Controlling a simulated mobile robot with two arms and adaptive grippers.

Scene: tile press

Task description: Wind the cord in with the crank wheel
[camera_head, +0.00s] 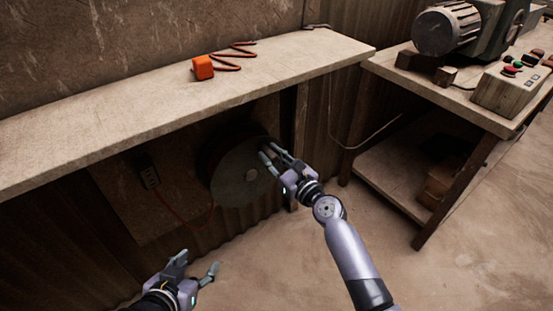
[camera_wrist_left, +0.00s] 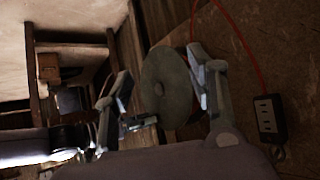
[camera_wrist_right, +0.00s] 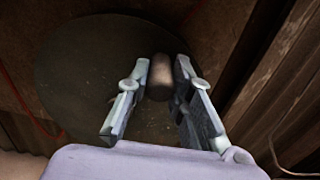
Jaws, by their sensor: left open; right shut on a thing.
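The crank wheel (camera_head: 232,183) is a grey-green disc under the wooden bench, with a hub near its middle; it also shows in the left wrist view (camera_wrist_left: 165,85). My right gripper (camera_head: 272,156) is at the wheel's upper right edge. In the right wrist view, its fingers are shut on a brown, rounded crank handle (camera_wrist_right: 160,77) standing out from the disc. The orange-red cord (camera_head: 186,219) hangs in a loop between a dark socket box (camera_head: 149,178) and the wheel. My left gripper (camera_head: 196,265) is open and empty, low and apart from the wheel.
A bench leg stands just right of the wheel. A second table (camera_head: 420,85) with a motor and button box is at right. The floor in front is clear.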

